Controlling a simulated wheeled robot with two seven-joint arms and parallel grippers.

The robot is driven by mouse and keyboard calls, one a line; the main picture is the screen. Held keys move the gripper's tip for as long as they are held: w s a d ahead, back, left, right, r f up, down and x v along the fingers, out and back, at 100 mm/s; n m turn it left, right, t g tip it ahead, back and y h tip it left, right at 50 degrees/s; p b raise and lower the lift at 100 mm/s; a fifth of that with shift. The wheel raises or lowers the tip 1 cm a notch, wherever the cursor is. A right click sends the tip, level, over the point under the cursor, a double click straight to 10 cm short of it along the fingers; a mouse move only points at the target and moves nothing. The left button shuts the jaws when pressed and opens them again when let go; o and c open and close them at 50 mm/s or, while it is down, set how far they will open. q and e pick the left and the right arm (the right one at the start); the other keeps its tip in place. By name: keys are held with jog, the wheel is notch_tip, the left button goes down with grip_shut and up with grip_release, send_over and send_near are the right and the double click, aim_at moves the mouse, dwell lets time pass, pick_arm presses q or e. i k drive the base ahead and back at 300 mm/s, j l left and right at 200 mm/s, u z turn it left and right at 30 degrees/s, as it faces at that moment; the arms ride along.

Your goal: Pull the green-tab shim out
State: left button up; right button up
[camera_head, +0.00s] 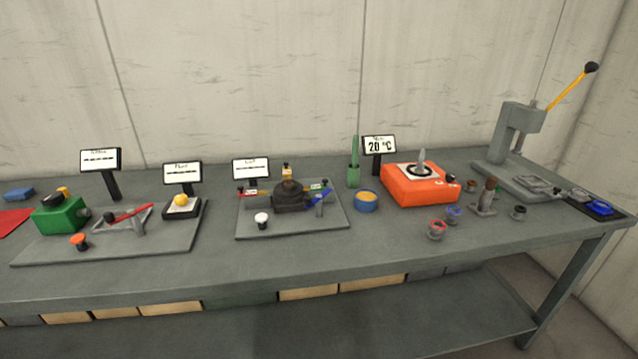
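A screw jack (290,193) with a dark conical body and a brass-coloured top stands on a grey base plate (275,227) near the middle of the bench. A small green tab (318,187) shows just right of the jack, close to a blue handle (317,198). A red tab (247,192) shows on the jack's left side. The shim behind the green tab is too small to make out. Neither of my grippers is in the view.
A white-topped knob (262,220) stands at the plate's front left. A small display (250,168) stands behind the plate. A blue cup (366,200) and an orange heater (418,190) are to the right. The bench front (330,245) is clear.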

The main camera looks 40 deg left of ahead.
aim_at(316, 186)
jog(key=u, duration=1.15)
